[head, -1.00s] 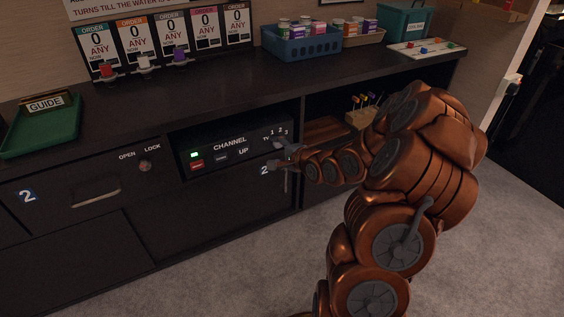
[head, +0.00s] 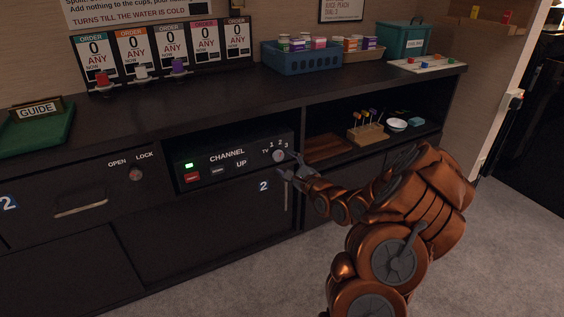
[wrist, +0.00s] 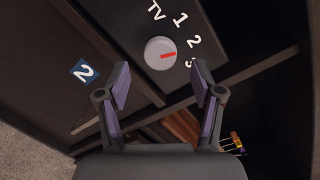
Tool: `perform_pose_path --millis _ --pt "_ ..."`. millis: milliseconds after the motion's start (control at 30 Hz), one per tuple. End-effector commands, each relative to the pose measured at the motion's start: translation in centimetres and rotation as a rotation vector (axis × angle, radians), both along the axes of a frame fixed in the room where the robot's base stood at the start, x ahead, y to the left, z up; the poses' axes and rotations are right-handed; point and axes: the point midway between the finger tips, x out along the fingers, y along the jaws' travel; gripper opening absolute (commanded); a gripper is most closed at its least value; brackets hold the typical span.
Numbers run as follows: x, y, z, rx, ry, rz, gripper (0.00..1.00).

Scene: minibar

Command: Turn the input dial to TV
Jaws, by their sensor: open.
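The input dial (head: 279,156) is a round pale knob at the right end of the black channel panel (head: 225,171). In the wrist view the dial (wrist: 160,53) has a red mark pointing right, roughly between the labels 2 and 3. The TV label (wrist: 156,10) is at the top of that view, with 1, 2 and 3 curving round to the right. My gripper (head: 289,166) is open and empty, just in front of the dial and slightly below right. In the wrist view my gripper's fingers (wrist: 162,85) are spread on either side below the dial, apart from it.
A lock knob (head: 136,174) is on the drawer front to the left. An open shelf to the right holds a wooden rack (head: 367,134) and a white bowl (head: 397,125). A blue basket (head: 300,60) stands on the counter (head: 230,95). Floor in front is clear.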

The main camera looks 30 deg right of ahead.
Motion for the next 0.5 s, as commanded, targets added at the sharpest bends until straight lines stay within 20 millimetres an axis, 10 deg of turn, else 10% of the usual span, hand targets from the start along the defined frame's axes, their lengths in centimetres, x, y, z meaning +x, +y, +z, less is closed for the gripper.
perform_pose_path --millis 500 --pt "3.4 0.1 0.0 0.000 -0.001 0.001 0.66"
